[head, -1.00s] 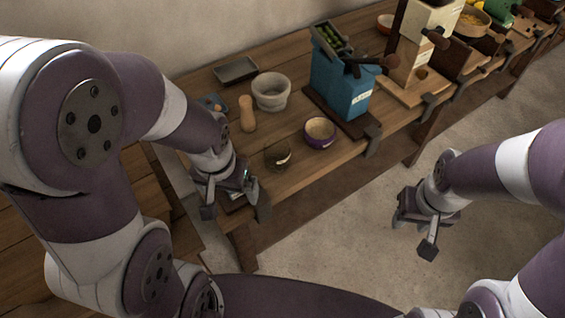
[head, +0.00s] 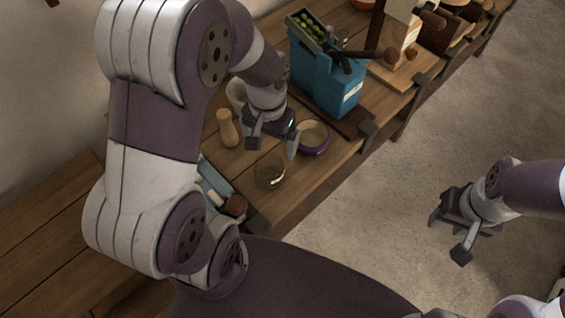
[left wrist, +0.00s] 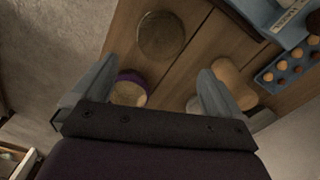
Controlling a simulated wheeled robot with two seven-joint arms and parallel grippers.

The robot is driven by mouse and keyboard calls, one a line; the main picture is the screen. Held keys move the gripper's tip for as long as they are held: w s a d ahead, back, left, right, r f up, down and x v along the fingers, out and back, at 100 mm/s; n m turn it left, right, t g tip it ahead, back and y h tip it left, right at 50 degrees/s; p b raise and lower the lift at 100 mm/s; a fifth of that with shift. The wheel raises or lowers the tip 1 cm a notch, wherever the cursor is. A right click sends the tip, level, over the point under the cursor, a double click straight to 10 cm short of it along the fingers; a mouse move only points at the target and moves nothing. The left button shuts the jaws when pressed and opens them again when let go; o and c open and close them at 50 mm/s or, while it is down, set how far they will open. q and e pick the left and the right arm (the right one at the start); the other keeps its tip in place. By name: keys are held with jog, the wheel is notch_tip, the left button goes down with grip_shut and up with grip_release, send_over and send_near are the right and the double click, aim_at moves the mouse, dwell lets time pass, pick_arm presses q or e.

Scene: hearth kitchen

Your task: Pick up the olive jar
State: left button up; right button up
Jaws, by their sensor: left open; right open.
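A round, see-through glass vessel (head: 270,172), which may be the olive jar, stands on the wooden bench near its front edge. I cannot tell its contents. It also shows as a dull round shape at the top of the left wrist view (left wrist: 161,36). My left gripper (head: 271,143) is open and empty above the bench, just beyond the vessel. Its two fingers show apart in the left wrist view (left wrist: 157,75), with the vessel beyond their tips. My right gripper (head: 449,236) is open and empty over the floor, away from the bench.
A purple bowl (head: 313,137) is close to the left gripper's right finger. A wooden pestle (head: 228,128) stands to its left, with a stone mortar (head: 236,95) partly hidden behind the arm. A blue machine (head: 325,80) with green olives on top stands behind. A blue tray (head: 213,178) lies left.

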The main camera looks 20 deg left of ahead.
pick_arm(q)
send_over(269, 171)
jog(key=s, duration=0.2)
notch_tip(269, 171, down, 5)
jog(key=f, duration=0.4)
jog(key=d+f, duration=0.1)
jog(key=f, duration=0.1)
jog(key=shift+d+f, duration=0.1)
jog(key=shift+f, duration=0.35)
pick_arm(e)
jog(key=shift+s+a, duration=0.2)
jog(key=shift+s, duration=0.4)
pick_arm(q)
jog(key=c, duration=1)
